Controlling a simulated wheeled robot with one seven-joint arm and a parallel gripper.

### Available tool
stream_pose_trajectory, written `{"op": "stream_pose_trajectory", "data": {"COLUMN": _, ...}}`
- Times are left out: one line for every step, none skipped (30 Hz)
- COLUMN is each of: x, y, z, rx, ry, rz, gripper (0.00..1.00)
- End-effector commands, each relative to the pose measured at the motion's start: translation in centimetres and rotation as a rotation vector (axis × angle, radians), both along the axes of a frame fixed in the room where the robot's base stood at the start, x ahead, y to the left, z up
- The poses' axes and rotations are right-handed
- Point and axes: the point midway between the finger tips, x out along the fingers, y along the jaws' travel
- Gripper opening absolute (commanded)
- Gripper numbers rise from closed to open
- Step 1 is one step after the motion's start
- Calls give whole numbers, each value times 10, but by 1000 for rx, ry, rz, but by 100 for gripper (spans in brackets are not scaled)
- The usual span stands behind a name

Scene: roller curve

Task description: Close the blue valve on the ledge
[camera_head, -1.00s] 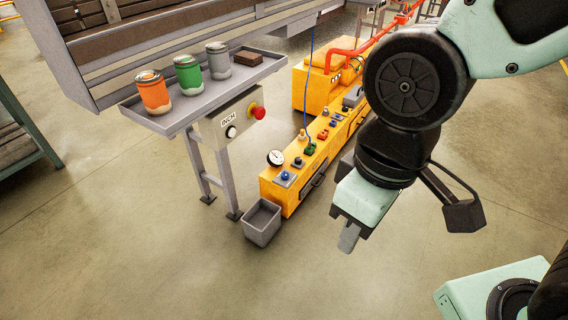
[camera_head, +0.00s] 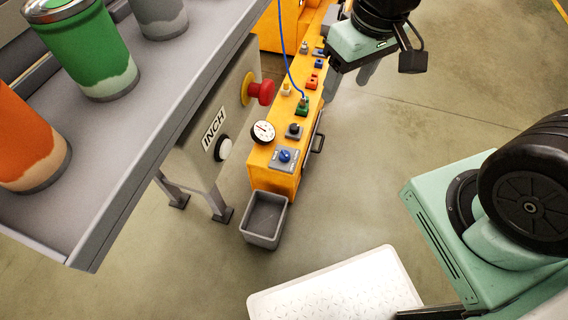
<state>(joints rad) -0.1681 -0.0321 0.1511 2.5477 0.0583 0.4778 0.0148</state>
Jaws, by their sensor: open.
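A blue round knob, which looks like the blue valve (camera_head: 285,155), sits on a grey plate at the near end of the long yellow ledge (camera_head: 277,181). Its exact turn position is too small to tell. A smaller blue fitting (camera_head: 318,63) sits farther along the ledge. My gripper (camera_head: 351,80) hangs at the ledge's right side, toward its far part, with its fingers pointing down. It is open, with nothing seen between its fingers, and is well apart from the near blue knob.
On the ledge are a black knob (camera_head: 294,131), a gauge (camera_head: 263,132), and a green fitting (camera_head: 303,106) with a blue cable. The INCH box (camera_head: 208,135) and grey shelf (camera_head: 150,135) stand left. A grey bin (camera_head: 264,218) is below.

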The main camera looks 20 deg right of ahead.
Motion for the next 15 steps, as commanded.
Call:
{"op": "stream_pose_trajectory", "data": {"x": 9, "y": -12, "z": -36, "rx": 3, "ry": -7, "rz": -52, "gripper": 61}}
{"op": "stream_pose_trajectory", "data": {"x": 14, "y": -18, "z": -45, "rx": 4, "ry": -11, "rz": -78, "gripper": 61}}
{"op": "stream_pose_trajectory", "data": {"x": 20, "y": -25, "z": -57, "rx": 7, "ry": -15, "rz": -116, "gripper": 61}}
{"op": "stream_pose_trajectory", "data": {"x": 26, "y": -31, "z": -66, "rx": 9, "ry": -19, "rz": -146, "gripper": 61}}
{"op": "stream_pose_trajectory", "data": {"x": 31, "y": -36, "z": -74, "rx": 11, "ry": -21, "rz": -173, "gripper": 61}}
{"op": "stream_pose_trajectory", "data": {"x": 38, "y": -43, "z": -86, "rx": 14, "ry": -22, "rz": -214, "gripper": 61}}
{"op": "stream_pose_trajectory", "data": {"x": 44, "y": -48, "z": -95, "rx": 16, "ry": -24, "rz": -246, "gripper": 61}}
{"op": "stream_pose_trajectory", "data": {"x": 50, "y": -52, "z": -104, "rx": 20, "ry": -24, "rz": -281, "gripper": 61}}
{"op": "stream_pose_trajectory", "data": {"x": 59, "y": -58, "z": -117, "rx": 25, "ry": -22, "rz": -331, "gripper": 61}}
{"op": "stream_pose_trajectory", "data": {"x": 68, "y": -62, "z": -127, "rx": 29, "ry": -18, "rz": -377, "gripper": 61}}
{"op": "stream_pose_trajectory", "data": {"x": 77, "y": -64, "z": -137, "rx": 34, "ry": -12, "rz": -423, "gripper": 61}}
{"op": "stream_pose_trajectory", "data": {"x": 89, "y": -66, "z": -146, "rx": 41, "ry": -4, "rz": -483, "gripper": 61}}
{"op": "stream_pose_trajectory", "data": {"x": 97, "y": -66, "z": -151, "rx": 45, "ry": 3, "rz": -524, "gripper": 61}}
{"op": "stream_pose_trajectory", "data": {"x": 105, "y": -65, "z": -157, "rx": 51, "ry": 10, "rz": -563, "gripper": 61}}
{"op": "stream_pose_trajectory", "data": {"x": 116, "y": -63, "z": -165, "rx": 56, "ry": 22, "rz": -617, "gripper": 61}}
